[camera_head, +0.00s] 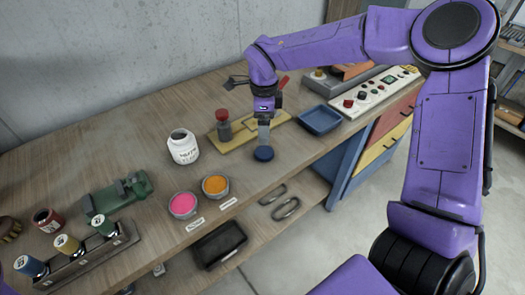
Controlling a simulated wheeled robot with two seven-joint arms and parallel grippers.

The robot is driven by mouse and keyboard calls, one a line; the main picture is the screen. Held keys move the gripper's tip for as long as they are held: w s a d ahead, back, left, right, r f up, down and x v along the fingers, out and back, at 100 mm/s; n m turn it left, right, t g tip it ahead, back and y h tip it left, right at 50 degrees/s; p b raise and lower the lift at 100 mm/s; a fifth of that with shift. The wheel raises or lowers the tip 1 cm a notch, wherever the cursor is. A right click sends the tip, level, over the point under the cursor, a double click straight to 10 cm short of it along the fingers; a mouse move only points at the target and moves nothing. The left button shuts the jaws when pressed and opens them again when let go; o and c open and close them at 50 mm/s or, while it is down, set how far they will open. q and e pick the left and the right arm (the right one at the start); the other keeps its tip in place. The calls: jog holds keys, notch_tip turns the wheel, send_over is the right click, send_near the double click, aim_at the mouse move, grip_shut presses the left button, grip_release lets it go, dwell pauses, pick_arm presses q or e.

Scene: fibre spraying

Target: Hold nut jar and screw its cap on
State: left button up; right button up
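An open white jar (183,150) with a dark mouth and a printed label stands upright on the wooden bench; it looks like the nut jar. A dark blue round cap (264,154) is to its right, near the front edge of the bench. My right gripper (263,143) points straight down, with its fingertips at the top of the cap. The view is too small to tell whether the fingers grip the cap or whether it rests on the bench. My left gripper is not in view.
A red-topped bottle (223,127) stands on a yellow board (240,132) behind the cap. A blue tray (320,120) is to the right. Pink (183,204) and orange (215,186) tubs stand in front of the jar. A green tool (120,195) and a spool rack (90,258) are left.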

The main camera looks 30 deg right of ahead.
send_over(263, 152)
notch_tip(263, 152, down, 6)
jog(key=shift+s+r+p, duration=0.15)
jog(key=shift+r+p, duration=0.05)
jog(key=shift+p, duration=0.2)
jog(key=shift+a, duration=0.1)
jog(key=shift+f, duration=0.2)
notch_tip(263, 152, down, 4)
jog(key=shift+p, duration=0.95)
jog(key=shift+w+f, duration=0.2)
jog(key=shift+f, duration=0.2)
jog(key=c, duration=1.1)
